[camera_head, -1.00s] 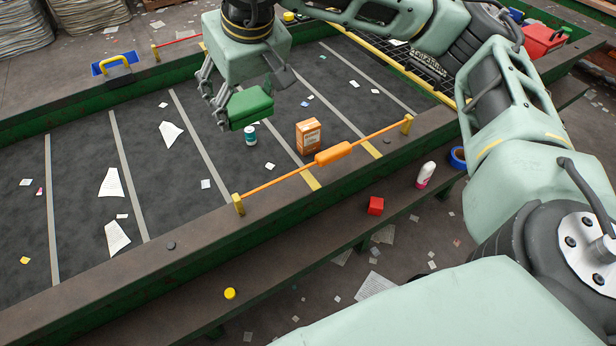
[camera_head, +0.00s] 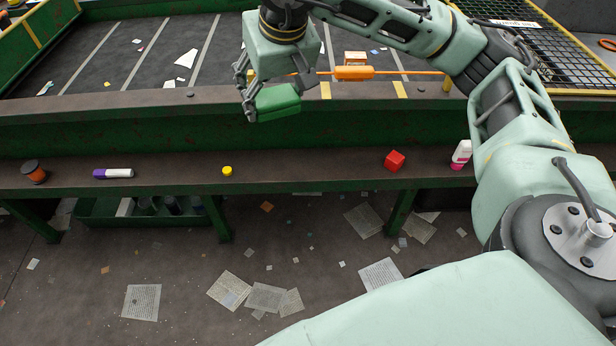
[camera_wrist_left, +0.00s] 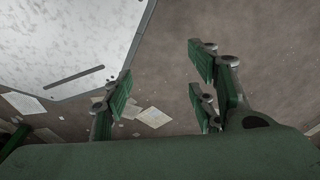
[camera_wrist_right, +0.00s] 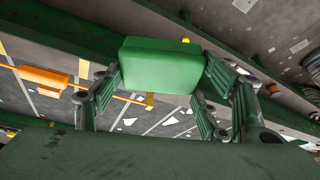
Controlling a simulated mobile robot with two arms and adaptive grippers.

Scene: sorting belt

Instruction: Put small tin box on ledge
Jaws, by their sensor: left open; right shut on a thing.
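The small tin box (camera_head: 277,102) is a green block with rounded edges. My right gripper (camera_head: 254,100) is shut on it and holds it in the air in front of the belt's near rim. In the right wrist view the tin box (camera_wrist_right: 160,66) sits between the fingers. The ledge (camera_head: 310,161) is the long dark shelf running along the front of the belt, below the held box. My left gripper (camera_wrist_left: 165,100) shows only in its own wrist view, open and empty above the floor.
On the ledge are an orange-black spool (camera_head: 34,171), a purple-white marker (camera_head: 113,173), a yellow cap (camera_head: 227,171), a red cube (camera_head: 395,160) and a white-pink bottle (camera_head: 461,153). The ledge is clear between cap and cube. An orange-handled bar (camera_head: 354,73) crosses the belt.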

